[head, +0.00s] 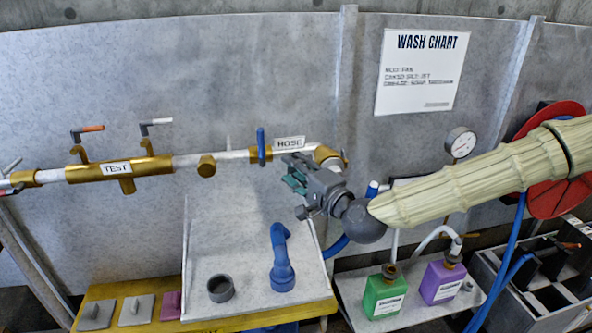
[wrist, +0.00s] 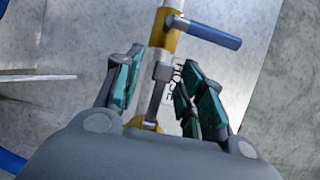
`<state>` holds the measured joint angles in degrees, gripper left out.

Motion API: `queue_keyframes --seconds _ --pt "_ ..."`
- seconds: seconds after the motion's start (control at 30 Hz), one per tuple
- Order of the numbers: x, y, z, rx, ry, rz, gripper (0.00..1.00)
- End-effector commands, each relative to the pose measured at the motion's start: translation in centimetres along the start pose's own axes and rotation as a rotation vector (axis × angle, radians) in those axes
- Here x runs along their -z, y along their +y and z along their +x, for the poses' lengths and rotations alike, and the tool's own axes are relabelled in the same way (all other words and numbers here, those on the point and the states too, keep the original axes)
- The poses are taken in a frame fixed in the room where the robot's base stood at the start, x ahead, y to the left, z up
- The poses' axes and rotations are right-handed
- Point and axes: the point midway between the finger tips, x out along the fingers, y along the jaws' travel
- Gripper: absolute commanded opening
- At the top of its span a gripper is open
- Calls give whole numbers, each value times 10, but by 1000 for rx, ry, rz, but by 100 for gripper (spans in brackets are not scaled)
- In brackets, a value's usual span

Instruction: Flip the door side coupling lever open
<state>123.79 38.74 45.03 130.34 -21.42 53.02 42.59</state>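My gripper (head: 292,174) is in front of the wall pipe, just below the HOSE label. In the wrist view my gripper (wrist: 161,62) has its teal-padded fingers apart, one on each side of a grey block and thin dark bar (wrist: 154,103). The bar looks like a coupling lever, but I cannot tell which side's lever it is. The fingers do not visibly clamp it. A brass coupling (head: 327,154) sits at the pipe's right end, partly behind my gripper. It seems to show low in the wrist view (wrist: 146,125), mostly hidden by my gripper body.
A blue-handled valve (head: 261,147) sits on the pipe close to the left of my gripper. The brass TEST section (head: 117,169) is further left. A blue elbow fitting (head: 282,262) and a grey ring (head: 221,288) stand below. Green (head: 384,292) and purple (head: 442,281) bottles are at lower right.

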Motion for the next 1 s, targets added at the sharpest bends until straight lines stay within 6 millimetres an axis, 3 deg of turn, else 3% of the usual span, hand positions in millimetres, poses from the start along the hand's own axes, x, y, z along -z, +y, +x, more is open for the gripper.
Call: queue_keyframes --seconds 0.17,0.7,1.0 --pt "1 -1 -16 1 1 1 39" --pt "1 0 -100 1 2 2 39" --pt "1 0 -118 0 0 1 39"
